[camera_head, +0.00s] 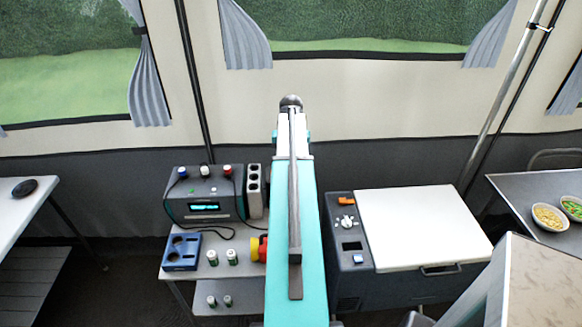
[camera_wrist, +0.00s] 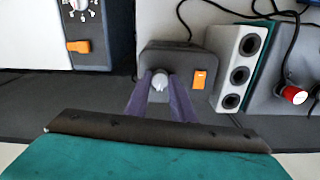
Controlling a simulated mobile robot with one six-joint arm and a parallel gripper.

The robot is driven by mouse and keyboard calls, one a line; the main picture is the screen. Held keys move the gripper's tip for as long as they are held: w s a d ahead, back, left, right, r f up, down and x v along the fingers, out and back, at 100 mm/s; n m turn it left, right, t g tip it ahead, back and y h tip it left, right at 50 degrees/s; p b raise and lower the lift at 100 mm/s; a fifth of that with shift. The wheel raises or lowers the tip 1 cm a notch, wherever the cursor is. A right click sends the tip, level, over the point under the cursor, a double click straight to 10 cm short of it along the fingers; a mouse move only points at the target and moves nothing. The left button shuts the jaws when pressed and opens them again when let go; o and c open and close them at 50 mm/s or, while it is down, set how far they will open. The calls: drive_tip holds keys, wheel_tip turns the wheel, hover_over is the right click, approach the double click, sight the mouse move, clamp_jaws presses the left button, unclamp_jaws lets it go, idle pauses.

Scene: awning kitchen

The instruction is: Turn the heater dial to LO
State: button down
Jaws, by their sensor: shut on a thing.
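In the wrist view, a dark grey heater box (camera_wrist: 172,55) carries a white dial (camera_wrist: 160,80) and an orange rocker switch (camera_wrist: 199,80). My gripper (camera_wrist: 160,87) has its two purple fingers shut on the dial, one on each side. Parts of the dial's rim and any markings around it are hidden or too small to read, so I cannot tell its setting. In the head view my own arm covers the heater and the gripper.
A cool box (camera_head: 345,270) with its own white dial and orange switch stands to the right. To the left, a table holds a power unit (camera_head: 205,195), a grey socket strip (camera_head: 254,190), a blue holder (camera_head: 182,252), several small cylinders and a red-and-yellow item (camera_head: 259,248). Cables lie near the heater.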

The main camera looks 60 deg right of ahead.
drive_tip(key=shift+n, duration=0.6)
drive_tip(key=c, duration=1.5)
unclamp_jaws()
drive_tip(key=shift+r+p, duration=4.1)
drive_tip(key=shift+r, duration=2.8)
